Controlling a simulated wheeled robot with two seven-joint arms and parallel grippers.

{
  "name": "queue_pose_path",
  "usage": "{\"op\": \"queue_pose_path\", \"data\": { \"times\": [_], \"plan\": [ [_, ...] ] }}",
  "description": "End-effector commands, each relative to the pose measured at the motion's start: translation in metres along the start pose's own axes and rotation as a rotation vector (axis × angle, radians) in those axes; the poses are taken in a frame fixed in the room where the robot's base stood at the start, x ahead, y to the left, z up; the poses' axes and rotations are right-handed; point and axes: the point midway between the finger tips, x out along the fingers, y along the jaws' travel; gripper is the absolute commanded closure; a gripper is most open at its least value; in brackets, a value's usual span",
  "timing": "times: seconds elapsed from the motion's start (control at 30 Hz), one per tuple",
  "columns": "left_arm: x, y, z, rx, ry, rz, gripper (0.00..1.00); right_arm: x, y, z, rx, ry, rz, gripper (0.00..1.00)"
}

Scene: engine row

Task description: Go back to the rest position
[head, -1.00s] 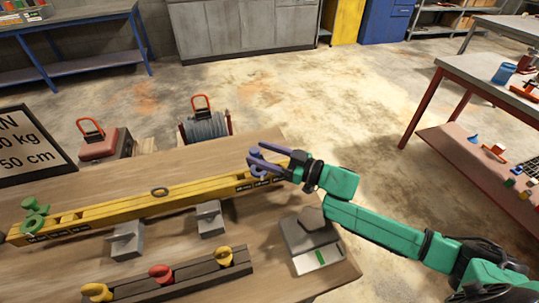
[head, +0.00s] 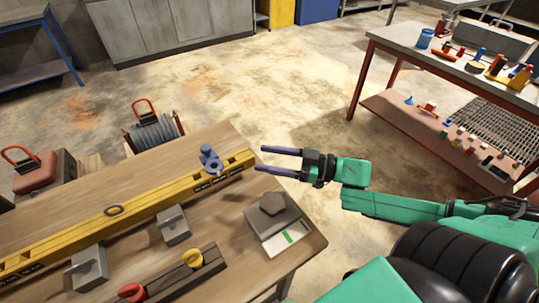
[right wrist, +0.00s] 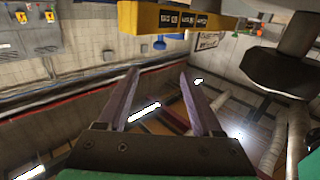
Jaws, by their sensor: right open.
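My right gripper (head: 282,162) is open and empty, with two purple fingers pointing left, beside the right end of the yellow beam (head: 150,200). It is apart from the beam and from the purple shackle-like piece (head: 211,159) standing on the beam's right end. In the right wrist view the open fingers (right wrist: 159,98) have nothing between them, and the yellow beam (right wrist: 175,19) shows above them. My left gripper is in neither view.
The wooden table (head: 297,253) carries grey blocks (head: 173,225), a dark rack with a red and a yellow knob (head: 192,257), and a scale-like grey device (head: 280,225). A red-legged bench (head: 380,85) stands at the right. Open floor lies between.

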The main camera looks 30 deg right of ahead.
Motion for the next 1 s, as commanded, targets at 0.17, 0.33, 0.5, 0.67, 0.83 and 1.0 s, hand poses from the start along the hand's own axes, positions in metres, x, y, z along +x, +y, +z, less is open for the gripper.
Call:
{"op": "queue_pose_path", "data": {
  "times": [0.17, 0.33, 0.5, 0.67, 0.83, 1.0],
  "plan": [
    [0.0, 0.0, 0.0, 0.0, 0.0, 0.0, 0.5, -0.001, 0.0, 0.001, -0.001, 0.0, 0.0, 0.33],
    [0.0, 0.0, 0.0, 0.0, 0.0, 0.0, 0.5, -0.001, 0.0, 0.001, 0.0, 0.0, 0.0, 0.33],
    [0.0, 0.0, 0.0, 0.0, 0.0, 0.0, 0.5, -0.003, 0.004, 0.004, -0.002, -0.006, 0.016, 0.33],
    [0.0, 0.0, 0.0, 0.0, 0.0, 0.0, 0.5, -0.037, 0.057, 0.058, -0.03, -0.104, 0.222, 0.33],
    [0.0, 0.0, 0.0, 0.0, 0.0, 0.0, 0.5, -0.121, 0.109, 0.183, -0.014, -0.363, 0.553, 0.33],
    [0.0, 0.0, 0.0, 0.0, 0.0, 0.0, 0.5, -0.199, 0.079, 0.321, 0.094, -0.689, 0.745, 0.33]
  ]
}}
